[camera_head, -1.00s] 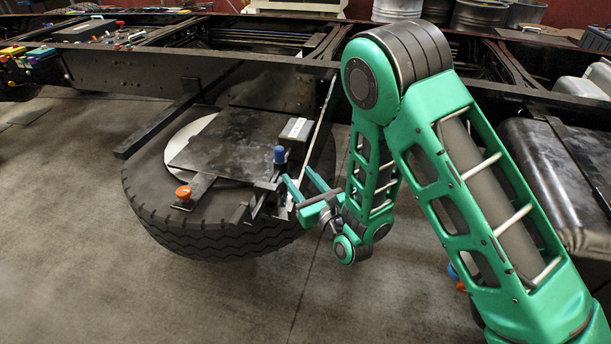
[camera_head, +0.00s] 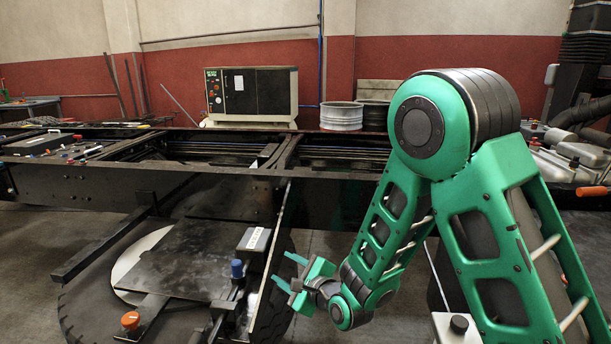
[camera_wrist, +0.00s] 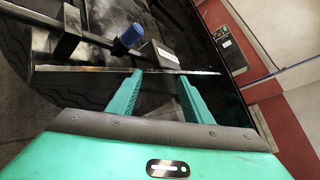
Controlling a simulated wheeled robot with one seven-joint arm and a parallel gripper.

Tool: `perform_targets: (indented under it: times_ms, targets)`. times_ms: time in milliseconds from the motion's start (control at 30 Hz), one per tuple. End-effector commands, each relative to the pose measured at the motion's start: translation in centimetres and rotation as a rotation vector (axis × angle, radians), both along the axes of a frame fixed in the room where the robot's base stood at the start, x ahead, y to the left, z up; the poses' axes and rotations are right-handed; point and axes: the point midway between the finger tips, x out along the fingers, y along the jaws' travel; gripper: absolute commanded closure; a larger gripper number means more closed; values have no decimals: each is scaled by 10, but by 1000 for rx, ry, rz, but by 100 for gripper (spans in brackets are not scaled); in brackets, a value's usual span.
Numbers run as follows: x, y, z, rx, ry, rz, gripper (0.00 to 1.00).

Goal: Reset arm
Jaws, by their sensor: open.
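My gripper (camera_head: 285,273) is at the end of my green arm, pointing left beside the black truck chassis, near the tyre. Its two green fingers are spread apart with nothing between them. In the wrist view the fingers (camera_wrist: 155,97) point toward a thin metal edge of the chassis, with a gap between them. The blue-capped part (camera_head: 237,269) on the bracket stands left of the gripper; it also shows in the wrist view (camera_wrist: 131,35). I cannot tell whether the fingertips touch the metal edge.
The large tyre (camera_head: 75,310) lies under a dark plate (camera_head: 190,258). An orange knob (camera_head: 130,320) sits on the bracket. The chassis rail (camera_head: 130,190) runs across behind the arm. A black-fronted machine (camera_head: 255,95) and a metal drum (camera_head: 341,116) stand farther back.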

Motion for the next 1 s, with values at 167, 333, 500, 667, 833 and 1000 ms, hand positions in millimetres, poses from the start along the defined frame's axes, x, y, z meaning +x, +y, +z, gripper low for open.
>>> perform_targets:
  times_ms: [167,333,500,667,833,1000]
  targets:
    - [5,-54,29,-365,-87,80,54]
    - [-7,-111,49,-711,-140,201,54]
    - [-32,-174,67,-1034,-165,360,54]
    - [-69,-232,83,-1300,-167,548,54]
    - [-118,-287,97,-1513,-155,775,54]
    - [-164,-323,107,-1633,-142,975,54]
